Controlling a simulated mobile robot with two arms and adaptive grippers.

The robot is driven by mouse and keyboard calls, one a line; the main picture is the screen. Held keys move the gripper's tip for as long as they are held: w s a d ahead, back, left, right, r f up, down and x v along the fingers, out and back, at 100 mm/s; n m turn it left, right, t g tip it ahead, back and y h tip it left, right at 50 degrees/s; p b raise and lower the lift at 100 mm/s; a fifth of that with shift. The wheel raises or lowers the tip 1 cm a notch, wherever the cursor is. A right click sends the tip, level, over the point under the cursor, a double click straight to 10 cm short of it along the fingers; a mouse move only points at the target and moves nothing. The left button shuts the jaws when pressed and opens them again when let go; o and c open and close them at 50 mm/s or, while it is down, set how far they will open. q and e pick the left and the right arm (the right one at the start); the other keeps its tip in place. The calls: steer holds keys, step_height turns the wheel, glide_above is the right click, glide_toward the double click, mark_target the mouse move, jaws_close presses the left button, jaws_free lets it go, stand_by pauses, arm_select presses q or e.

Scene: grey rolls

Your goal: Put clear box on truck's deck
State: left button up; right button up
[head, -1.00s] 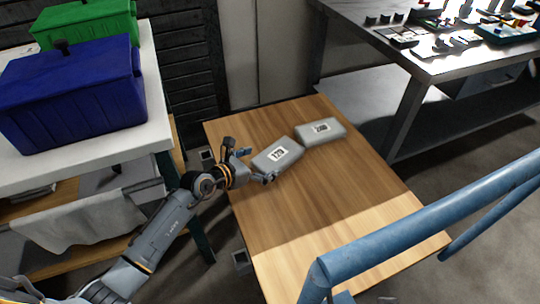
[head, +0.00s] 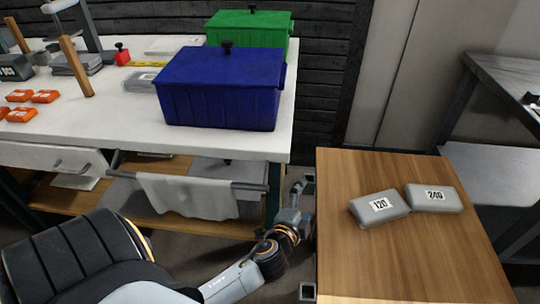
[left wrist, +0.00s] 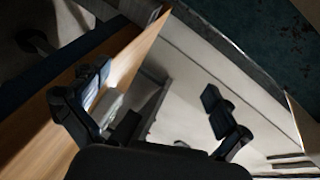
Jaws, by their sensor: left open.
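A small pale box (head: 143,82), which looks see-through, sits on the white table left of the blue bin. It is partly hidden by the bin. The truck's wooden deck (head: 400,265) is at the right, with two grey blocks on it. My left gripper (head: 300,198) is low in the gap between the white table and the deck, open and empty. Its two spread fingers show in the left wrist view (left wrist: 155,108). My right gripper is not in view.
Grey blocks labelled 120 (head: 379,207) and 240 (head: 434,198) lie on the deck's middle and right; its front is clear. A blue bin (head: 220,95) and green bin (head: 262,25) stand on the white table (head: 120,142). A cloth (head: 190,195) hangs on a rail below.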

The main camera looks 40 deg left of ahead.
arm_select(q)
steer(key=s+d+f+n+g+h, duration=0.2)
steer(key=s+f+n+g, duration=0.3)
steer(key=s, duration=0.6)
steer(key=s+d+f+n+g+h, duration=0.2)
steer(key=s+d+f+n+g, duration=0.2)
steer(key=s+f+g, duration=0.3)
steer(key=s+f+n, duration=0.1)
steer(key=s+f, duration=0.2)
steer(key=s, duration=0.1)
steer(key=shift+s+d, duration=0.15)
steer(key=shift+d, duration=0.2)
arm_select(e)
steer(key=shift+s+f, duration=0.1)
